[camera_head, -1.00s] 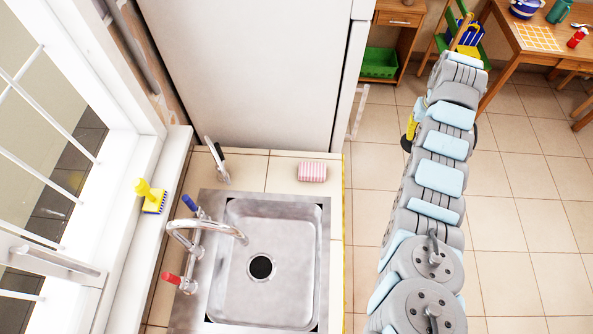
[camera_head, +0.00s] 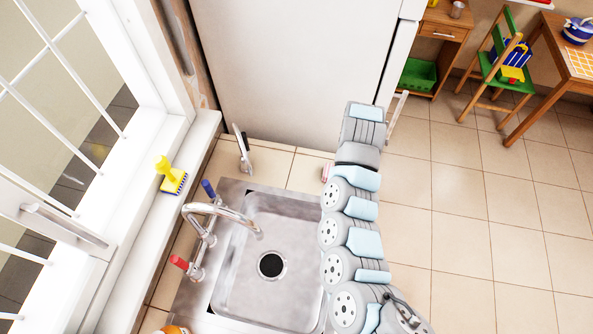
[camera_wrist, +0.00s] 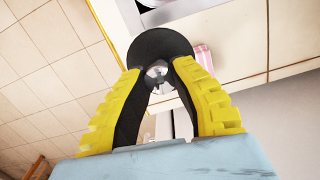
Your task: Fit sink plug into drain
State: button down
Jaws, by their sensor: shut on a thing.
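The sink plug (camera_wrist: 160,44) is a black disc with a small metallic knob. It shows in the wrist view between the tips of my yellow-fingered gripper (camera_wrist: 158,72), which is shut on it. In the head view my own arm hides both the gripper and the plug. The drain (camera_head: 270,265) is a dark round hole with a bright ring in the floor of the metal sink (camera_head: 241,300). The drain looks empty and uncovered. My arm passes over the sink's right edge in the head view.
A curved tap (camera_head: 238,217) with a blue handle (camera_head: 208,189) and a red handle (camera_head: 179,262) reaches over the sink's left side. A pink striped sponge (camera_wrist: 205,56) lies on the counter. A white fridge (camera_head: 290,70) stands behind.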

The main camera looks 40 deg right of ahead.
jog(key=w+a+r+m+b, duration=0.2)
jog(key=w+a, duration=0.4)
jog(key=a, duration=0.5)
jog(key=w+b, duration=0.1)
jog(key=b, duration=0.1)
jog(key=w+d+f+b, duration=0.1)
jog(key=b, duration=0.1)
jog(key=w+f+b, duration=0.1)
jog(key=b, duration=0.1)
jog(key=shift+w+d, duration=0.3)
jog(key=shift+w, duration=0.05)
jog(key=shift+w+d+f+b, duration=0.1)
jog(key=shift+f+b, duration=0.05)
jog(key=shift+b, duration=0.85)
